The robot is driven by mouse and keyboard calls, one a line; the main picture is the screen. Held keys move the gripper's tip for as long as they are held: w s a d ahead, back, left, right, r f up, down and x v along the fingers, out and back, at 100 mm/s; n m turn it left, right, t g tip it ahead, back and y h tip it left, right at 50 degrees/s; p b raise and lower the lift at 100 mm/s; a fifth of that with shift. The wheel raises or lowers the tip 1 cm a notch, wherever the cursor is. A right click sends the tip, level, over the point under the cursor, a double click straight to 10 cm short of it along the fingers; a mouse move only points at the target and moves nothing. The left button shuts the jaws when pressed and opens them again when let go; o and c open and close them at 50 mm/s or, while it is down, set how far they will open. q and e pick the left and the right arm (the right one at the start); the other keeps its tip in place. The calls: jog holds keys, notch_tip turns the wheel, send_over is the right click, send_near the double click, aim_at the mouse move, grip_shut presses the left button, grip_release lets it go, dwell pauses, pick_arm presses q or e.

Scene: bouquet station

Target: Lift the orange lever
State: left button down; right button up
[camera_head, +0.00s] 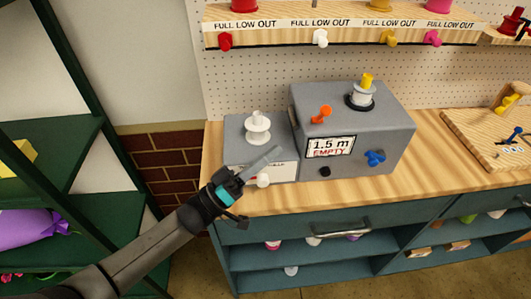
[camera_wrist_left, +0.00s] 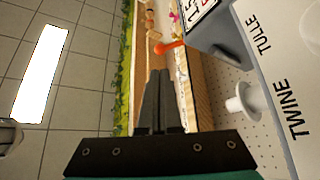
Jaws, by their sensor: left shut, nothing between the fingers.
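The orange lever (camera_head: 321,114) sits on the front top edge of the large grey box (camera_head: 350,110), above the "1.5 m EMPTY" label (camera_head: 330,146). My left gripper (camera_head: 276,153) is shut and empty, in front of the smaller grey box and to the lower left of the lever. Its closed fingers (camera_wrist_left: 158,75) point up in the wrist view, apart from the lever as far as I can tell. My right gripper is not in view.
A smaller grey box (camera_head: 243,128) with a white spool (camera_head: 257,127) stands left of the large box. A blue knob (camera_head: 374,158) and a black knob (camera_head: 325,172) are on the large box's front. A shelf with coloured knobs (camera_head: 320,38) is above. Dark green shelving (camera_head: 60,130) is at left.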

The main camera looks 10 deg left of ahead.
aim_at(321, 114)
pick_arm(q)
jog(key=p+x, duration=0.1)
jog(key=x, duration=0.9)
jog(key=shift+w, duration=0.1)
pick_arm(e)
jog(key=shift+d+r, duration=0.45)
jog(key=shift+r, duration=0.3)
pick_arm(q)
jog(key=shift+w+r, duration=0.1)
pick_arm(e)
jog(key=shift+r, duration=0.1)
